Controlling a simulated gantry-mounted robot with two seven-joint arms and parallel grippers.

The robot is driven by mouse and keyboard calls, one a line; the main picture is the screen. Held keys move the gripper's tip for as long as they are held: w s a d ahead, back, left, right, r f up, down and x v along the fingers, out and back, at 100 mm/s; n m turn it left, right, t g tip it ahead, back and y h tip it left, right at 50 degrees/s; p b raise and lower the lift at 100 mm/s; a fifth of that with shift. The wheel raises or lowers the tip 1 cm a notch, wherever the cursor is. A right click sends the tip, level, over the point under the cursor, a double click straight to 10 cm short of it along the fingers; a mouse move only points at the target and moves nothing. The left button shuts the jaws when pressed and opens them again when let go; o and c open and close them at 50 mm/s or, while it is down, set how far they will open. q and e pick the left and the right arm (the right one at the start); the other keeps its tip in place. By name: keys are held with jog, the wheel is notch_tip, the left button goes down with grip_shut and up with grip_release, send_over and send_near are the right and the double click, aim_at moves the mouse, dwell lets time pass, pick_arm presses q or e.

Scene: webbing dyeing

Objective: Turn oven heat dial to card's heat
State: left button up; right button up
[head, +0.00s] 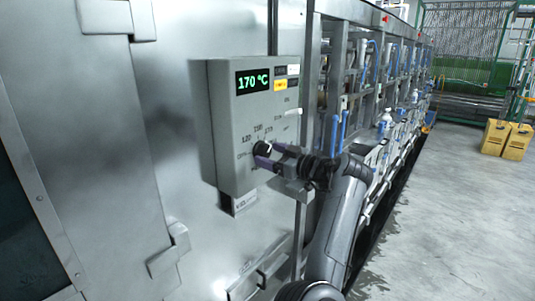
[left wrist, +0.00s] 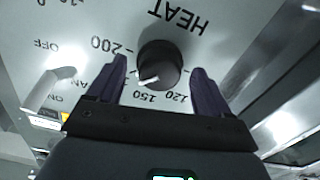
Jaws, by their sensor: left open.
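The grey oven control box (head: 225,125) has a lit display (head: 252,80) reading 170 °C. Its black heat dial (head: 260,148) is low on the front face. In the left wrist view, the heat dial (left wrist: 160,64) appears upside down under the word HEAT, with 200, 150 and 120 around it. Its white pointer is at the lower left, between 150 and 200. My left gripper (head: 269,156) is open at the dial. Its purple fingers (left wrist: 158,72) stand on either side of the knob, with narrow gaps visible. I cannot identify the card. My right gripper is not in view.
A small dark-and-white label (head: 241,203) hangs below the box, too small to read. Steel oven doors (head: 165,90) fill the left. A row of machine frames (head: 370,75) runs back on the right. Yellow boxes (head: 506,139) stand on open concrete floor.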

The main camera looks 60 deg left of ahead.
pick_arm(q)
jog(key=shift+x, duration=0.85)
jog(key=c, duration=1)
